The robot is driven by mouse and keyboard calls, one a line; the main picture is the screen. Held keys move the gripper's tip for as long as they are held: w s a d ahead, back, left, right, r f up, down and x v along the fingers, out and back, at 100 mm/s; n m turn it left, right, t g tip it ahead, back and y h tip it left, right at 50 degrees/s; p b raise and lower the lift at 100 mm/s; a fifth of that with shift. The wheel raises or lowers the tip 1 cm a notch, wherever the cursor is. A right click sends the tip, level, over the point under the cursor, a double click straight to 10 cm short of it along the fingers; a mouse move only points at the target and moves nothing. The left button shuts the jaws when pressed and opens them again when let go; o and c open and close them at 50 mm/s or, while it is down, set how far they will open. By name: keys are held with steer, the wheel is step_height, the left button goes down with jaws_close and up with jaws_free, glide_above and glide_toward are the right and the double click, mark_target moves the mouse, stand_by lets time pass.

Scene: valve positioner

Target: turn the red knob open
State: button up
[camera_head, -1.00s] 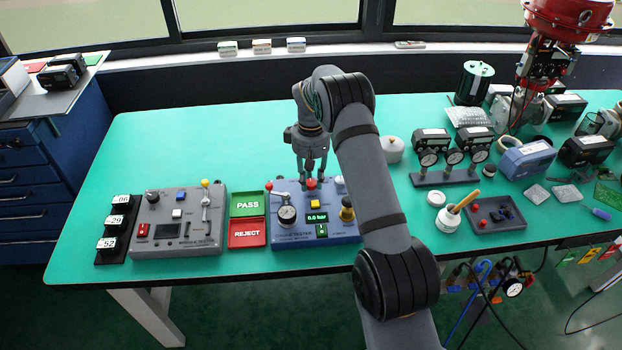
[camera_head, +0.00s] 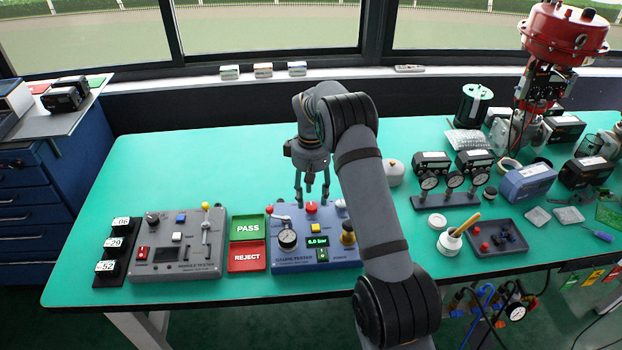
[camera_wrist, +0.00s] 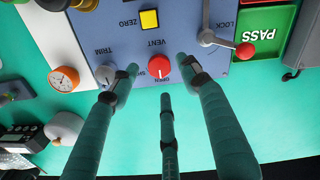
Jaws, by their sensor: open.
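The red knob (camera_wrist: 159,66) sits on the blue-grey tester panel (camera_wrist: 190,25), near the printed words VENT, SHUT and OPEN, which appear upside down in the wrist view. In the head view the red knob (camera_head: 311,208) is at the panel's back edge. My gripper (camera_wrist: 160,78) is open and empty, with three dark fingers spread around the knob's place in the picture; I see no finger touching it. In the head view my gripper (camera_head: 311,195) points down, just above or behind the knob. The knob's exact pointer direction is too small to tell.
A yellow button (camera_wrist: 149,19), a red-tipped lock lever (camera_wrist: 245,50) and a silver trim knob (camera_wrist: 105,74) surround the red knob. PASS (camera_head: 247,227) and REJECT (camera_head: 246,257) trays lie left of the tester. The bench behind my gripper is clear.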

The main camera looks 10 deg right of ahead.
mark_target(311, 205)
step_height(311, 205, up, 9)
steer(key=shift+f, duration=0.3)
stand_by(0.4)
step_height(311, 205, down, 12)
steer(key=shift+r, duration=0.1)
stand_by(0.3)
